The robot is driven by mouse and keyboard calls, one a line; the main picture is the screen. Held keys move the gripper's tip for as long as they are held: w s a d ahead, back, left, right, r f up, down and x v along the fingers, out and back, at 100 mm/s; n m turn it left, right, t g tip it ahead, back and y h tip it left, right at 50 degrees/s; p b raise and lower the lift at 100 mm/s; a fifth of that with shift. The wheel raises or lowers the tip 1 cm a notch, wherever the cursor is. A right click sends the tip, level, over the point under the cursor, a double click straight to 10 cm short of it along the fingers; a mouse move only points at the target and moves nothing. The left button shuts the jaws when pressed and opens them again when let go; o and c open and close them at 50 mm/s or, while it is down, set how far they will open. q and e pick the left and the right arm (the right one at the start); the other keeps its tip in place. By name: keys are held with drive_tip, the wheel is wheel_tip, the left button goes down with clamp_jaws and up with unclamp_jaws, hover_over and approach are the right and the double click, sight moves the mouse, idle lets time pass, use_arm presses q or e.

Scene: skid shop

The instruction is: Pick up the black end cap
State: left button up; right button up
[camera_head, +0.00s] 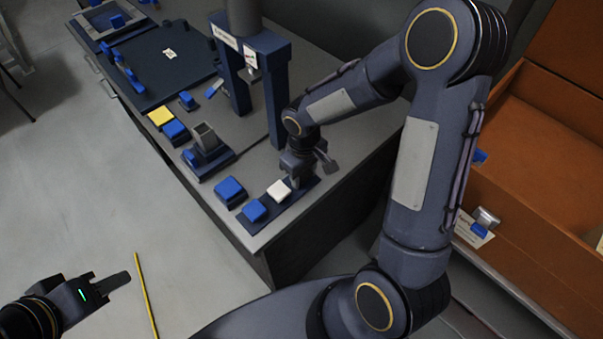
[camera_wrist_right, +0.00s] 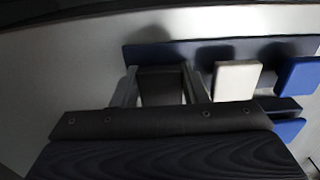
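The black end cap (camera_wrist_right: 162,88) shows in the right wrist view as a dark block between the two fingers of my right gripper (camera_wrist_right: 160,84). It is at the left end of a row with a white block (camera_wrist_right: 236,80) and a blue block (camera_wrist_right: 298,78). In the head view my right gripper (camera_head: 303,167) is low over the far end of the dark blue strip (camera_head: 268,213), and the arm largely hides the cap. The fingers straddle the cap closely; whether they press on it is unclear. My left gripper (camera_head: 112,284) is away at the lower left, holding nothing visible.
A white block (camera_head: 279,190) and blue blocks (camera_head: 230,190) stand close by on the grey bench (camera_head: 262,160). A dark blue press frame (camera_head: 274,85) rises behind my right gripper. A brown cabinet (camera_head: 545,150) stands on the right.

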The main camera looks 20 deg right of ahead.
drive_tip(key=shift+c, duration=1.3)
drive_tip(key=shift+r, duration=0.15)
